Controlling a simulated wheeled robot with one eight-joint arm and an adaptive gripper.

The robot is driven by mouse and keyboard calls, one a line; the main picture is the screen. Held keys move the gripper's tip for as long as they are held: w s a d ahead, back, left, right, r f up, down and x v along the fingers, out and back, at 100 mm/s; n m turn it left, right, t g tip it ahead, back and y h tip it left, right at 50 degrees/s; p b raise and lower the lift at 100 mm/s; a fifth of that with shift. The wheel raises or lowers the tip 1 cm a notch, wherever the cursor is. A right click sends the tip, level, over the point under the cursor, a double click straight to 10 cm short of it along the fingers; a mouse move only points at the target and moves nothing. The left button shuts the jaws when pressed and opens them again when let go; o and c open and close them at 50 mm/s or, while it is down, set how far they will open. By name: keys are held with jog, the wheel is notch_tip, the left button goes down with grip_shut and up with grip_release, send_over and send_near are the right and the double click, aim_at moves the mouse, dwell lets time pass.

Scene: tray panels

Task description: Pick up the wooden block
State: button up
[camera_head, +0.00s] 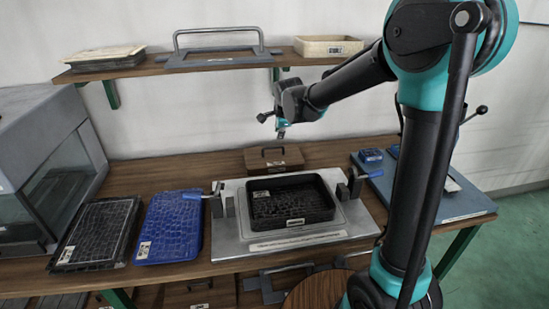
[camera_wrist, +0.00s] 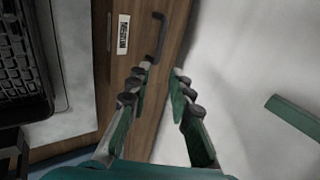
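The wooden block (camera_head: 273,159) is a low brown box with a dark handle on top and a white label on its front. It sits at the back of the table, behind the metal fixture. In the wrist view the wooden block (camera_wrist: 128,68) shows its label and handle. My gripper (camera_head: 281,134) is above the block, pointing down and apart from it. In the wrist view my gripper (camera_wrist: 164,70) has its two fingers apart with nothing between them, their tips near one end of the handle in the picture.
A black tray (camera_head: 290,221) sits in the metal fixture (camera_head: 233,253), with clamps at both sides. A blue panel (camera_head: 168,228) and a dark panel (camera_head: 95,234) lie at left. A shelf (camera_head: 215,65) holding trays runs above the back. A blue board (camera_head: 465,207) is at right.

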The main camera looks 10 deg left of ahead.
aim_at(276, 147)
jog(key=x, duration=1.4)
jog(key=shift+w+f, duration=0.1)
jog(key=shift+f, duration=0.2)
grip_shut()
